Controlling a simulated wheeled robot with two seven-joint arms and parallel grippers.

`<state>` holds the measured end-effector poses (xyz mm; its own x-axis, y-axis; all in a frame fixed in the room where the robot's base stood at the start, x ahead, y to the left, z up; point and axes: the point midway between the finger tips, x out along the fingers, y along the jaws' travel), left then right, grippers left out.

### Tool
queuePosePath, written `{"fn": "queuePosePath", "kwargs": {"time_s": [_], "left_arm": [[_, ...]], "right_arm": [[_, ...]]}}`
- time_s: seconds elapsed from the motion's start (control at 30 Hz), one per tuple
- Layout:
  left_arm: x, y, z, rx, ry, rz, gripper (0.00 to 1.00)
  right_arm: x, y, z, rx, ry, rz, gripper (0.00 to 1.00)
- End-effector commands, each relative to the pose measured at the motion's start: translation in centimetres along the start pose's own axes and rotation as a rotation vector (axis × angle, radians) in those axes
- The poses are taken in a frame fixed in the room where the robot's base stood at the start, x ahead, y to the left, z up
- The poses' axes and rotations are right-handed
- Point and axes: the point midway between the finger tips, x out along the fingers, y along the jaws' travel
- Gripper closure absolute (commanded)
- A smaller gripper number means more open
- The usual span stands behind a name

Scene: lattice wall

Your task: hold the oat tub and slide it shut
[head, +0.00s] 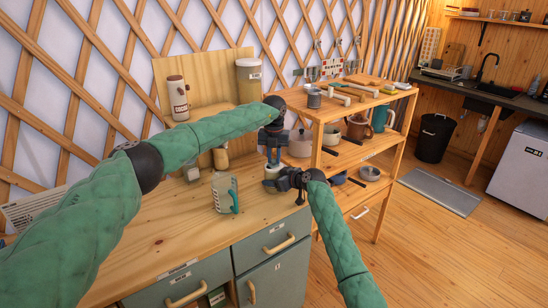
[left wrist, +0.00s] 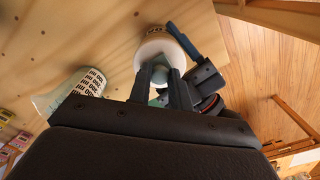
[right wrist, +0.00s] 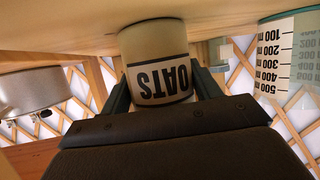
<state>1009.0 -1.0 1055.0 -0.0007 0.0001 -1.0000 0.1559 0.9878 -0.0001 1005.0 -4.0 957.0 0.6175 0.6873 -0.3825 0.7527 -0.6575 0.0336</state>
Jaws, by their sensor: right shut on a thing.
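The oat tub (head: 272,172) stands on the wooden counter, small and partly covered by my grippers in the head view. The right wrist view shows its cream body and dark OATS label (right wrist: 160,80), upside down in the picture. My right gripper (head: 284,179) is shut on the tub's sides, one finger on each side. My left gripper (head: 272,160) points down just over the tub's top. In the left wrist view its fingers (left wrist: 164,75) stand apart, with a pale grey-blue part between them over the white round tub (left wrist: 155,48). Whether they touch that part cannot be told.
A clear measuring jug (head: 224,193) with a teal handle stands left of the tub. Tall canisters (head: 249,80) stand at the back. The counter's front is clear.

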Motion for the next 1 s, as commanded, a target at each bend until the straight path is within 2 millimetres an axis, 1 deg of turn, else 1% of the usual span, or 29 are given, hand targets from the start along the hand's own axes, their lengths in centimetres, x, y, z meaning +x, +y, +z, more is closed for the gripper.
{"fn": "queuePosePath", "kwargs": {"time_s": [0.2, 0.43, 0.73, 0.77, 0.83, 0.87, 1.0], "left_arm": [[0.0, 0.1, -0.1, 0.000, 0.000, 0.000, 1.00], [0.0, 1.1, -1.0, 0.000, -0.001, 0.000, 1.00], [0.0, 1.2, -1.2, 0.001, 0.001, 0.000, 1.00], [0.0, 1.2, -1.2, 0.001, 0.001, 0.000, 0.77], [0.0, 1.2, -1.2, 0.000, 0.001, 0.000, 0.63], [0.0, 1.2, -1.2, 0.000, 0.001, 0.000, 0.58], [0.0, 1.2, -1.2, 0.000, 0.000, 0.000, 0.58]], "right_arm": [[0.0, 0.0, 0.1, 0.000, -0.001, 0.000, 0.59], [0.0, 0.0, 0.1, 0.000, -0.001, 0.000, 0.59], [-0.1, 0.1, 0.1, 0.001, -0.001, 0.002, 0.59], [-0.1, 0.1, 0.1, 0.001, -0.001, 0.002, 0.59], [-0.1, 0.1, 0.1, 0.001, -0.001, 0.002, 0.60], [-0.1, 0.1, 0.1, 0.001, -0.001, 0.002, 0.60], [0.0, 0.1, 0.1, 0.001, -0.001, 0.001, 0.60]]}}
